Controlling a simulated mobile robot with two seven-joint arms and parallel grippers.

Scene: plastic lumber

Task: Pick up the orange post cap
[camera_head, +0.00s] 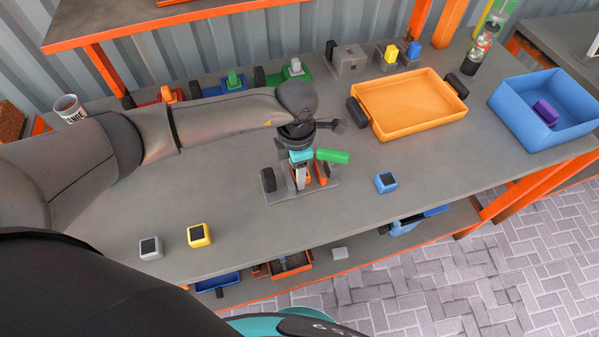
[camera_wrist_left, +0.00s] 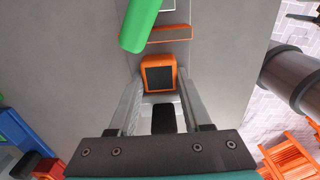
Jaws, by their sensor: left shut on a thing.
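The orange post cap (camera_wrist_left: 158,64), a small block with a dark square face, sits between the fingers of my left gripper (camera_wrist_left: 160,85) in the left wrist view. The fingers are shut on it from both sides. In the head view my left gripper (camera_head: 299,178) points down over a grey fixture plate (camera_head: 275,197) with a green handle (camera_head: 332,156). The gripper hides most of the cap there. I cannot tell whether the cap touches the surface below. My right gripper is not in view.
Loose caps lie on the grey bench: grey (camera_head: 150,248), yellow (camera_head: 199,235) and blue (camera_head: 386,183). An orange tray (camera_head: 410,106) and a blue bin (camera_head: 510,103) with a purple block (camera_head: 546,111) stand at the right. Several clamps line the back.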

